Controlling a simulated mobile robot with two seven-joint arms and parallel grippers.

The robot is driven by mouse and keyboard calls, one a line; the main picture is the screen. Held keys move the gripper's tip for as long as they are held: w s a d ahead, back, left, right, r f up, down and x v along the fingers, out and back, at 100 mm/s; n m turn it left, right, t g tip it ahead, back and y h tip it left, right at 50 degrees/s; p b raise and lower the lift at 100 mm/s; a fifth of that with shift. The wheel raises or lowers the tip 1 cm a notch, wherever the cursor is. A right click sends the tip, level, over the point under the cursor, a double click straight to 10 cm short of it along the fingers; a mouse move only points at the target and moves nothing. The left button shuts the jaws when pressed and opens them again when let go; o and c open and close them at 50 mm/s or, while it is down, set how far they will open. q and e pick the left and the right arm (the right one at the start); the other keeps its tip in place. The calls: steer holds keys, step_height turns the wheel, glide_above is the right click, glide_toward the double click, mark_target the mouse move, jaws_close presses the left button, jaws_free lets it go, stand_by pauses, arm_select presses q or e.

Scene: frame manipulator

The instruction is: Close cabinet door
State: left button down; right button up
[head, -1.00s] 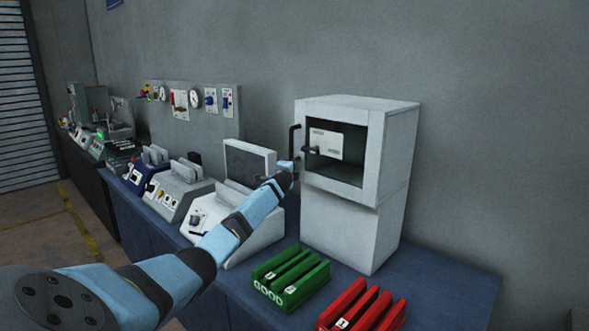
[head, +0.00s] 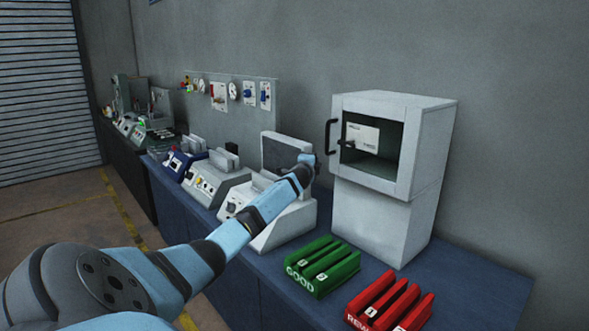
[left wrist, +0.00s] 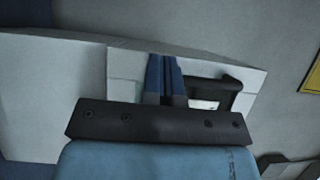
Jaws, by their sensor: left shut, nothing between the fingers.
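The cabinet (head: 392,188) is a white box at the right of the bench, with a dark window in its front door (head: 404,159). The door looks flush with the box in the head view, but a small gap cannot be ruled out. A black handle (head: 330,136) stands at the door's left edge. My left gripper (head: 312,160) is at the left of the cabinet front, just below and left of the handle. In the left wrist view its blue fingers (left wrist: 165,80) are together and empty, beside the black handle (left wrist: 232,92). Contact with the door cannot be told. My right gripper is out of view.
A green tray (head: 322,266) and a red tray (head: 390,303) lie on the blue bench in front of the cabinet. White devices (head: 285,215) stand to the left under my left arm. A wall stands close behind.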

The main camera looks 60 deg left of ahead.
arm_select(q)
steer(key=s+f+b, duration=0.1)
steer(key=s, duration=0.5)
steer(key=shift+s+d+f, duration=0.15)
steer(key=shift+s+f, duration=0.1)
steer(key=shift+s, duration=0.05)
steer(key=shift+s+d+r, duration=0.1)
